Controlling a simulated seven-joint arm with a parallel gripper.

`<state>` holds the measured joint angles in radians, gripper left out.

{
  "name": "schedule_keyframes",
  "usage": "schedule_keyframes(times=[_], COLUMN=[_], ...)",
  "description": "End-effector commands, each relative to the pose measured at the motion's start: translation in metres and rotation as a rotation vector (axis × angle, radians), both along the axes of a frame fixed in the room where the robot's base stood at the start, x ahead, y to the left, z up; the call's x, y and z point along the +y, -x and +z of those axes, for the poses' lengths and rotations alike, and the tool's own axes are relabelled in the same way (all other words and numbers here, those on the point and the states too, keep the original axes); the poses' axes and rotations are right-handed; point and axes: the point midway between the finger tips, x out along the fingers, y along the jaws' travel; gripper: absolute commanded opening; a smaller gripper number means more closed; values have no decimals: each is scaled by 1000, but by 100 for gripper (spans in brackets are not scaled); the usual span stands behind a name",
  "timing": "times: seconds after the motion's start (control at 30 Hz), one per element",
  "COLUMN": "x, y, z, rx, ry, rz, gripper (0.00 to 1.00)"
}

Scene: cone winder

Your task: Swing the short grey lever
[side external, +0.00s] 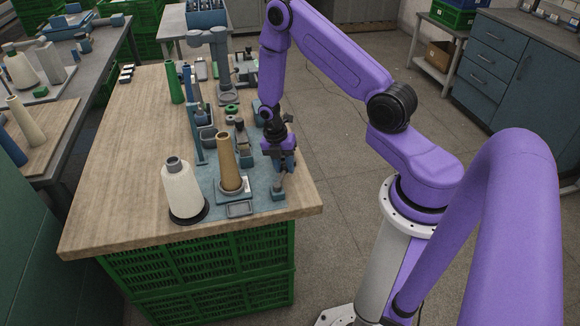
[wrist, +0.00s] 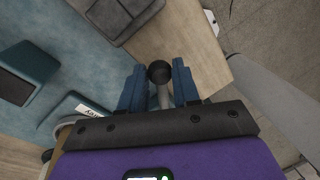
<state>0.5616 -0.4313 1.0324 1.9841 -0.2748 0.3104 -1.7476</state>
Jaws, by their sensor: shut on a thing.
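The short grey lever (wrist: 163,97) shows in the wrist view as a grey shaft with a round black knob (wrist: 159,72). It stands between the two blue fingers of my gripper (wrist: 157,80), which are shut on it near the knob. In the side external view my gripper (side external: 284,165) is at the right side of the blue-grey winder base (side external: 208,200), near the table's right edge. The lever is too small and too covered by the fingers there to make out clearly.
A brown cone (side external: 228,163) stands on the winder, left of my gripper. A cream yarn cone (side external: 182,190) stands at the front. Posts and a green spool (side external: 175,83) are farther back. The wooden table (side external: 125,165) is clear on the left.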

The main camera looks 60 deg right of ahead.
Motion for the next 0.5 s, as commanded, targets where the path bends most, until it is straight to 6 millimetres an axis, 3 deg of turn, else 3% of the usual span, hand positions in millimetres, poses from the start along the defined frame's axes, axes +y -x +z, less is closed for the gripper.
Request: schedule_keyframes(times=[0.5], x=[19], y=[-32], z=[1], rx=[2], ry=[1], rz=[471], gripper=[0])
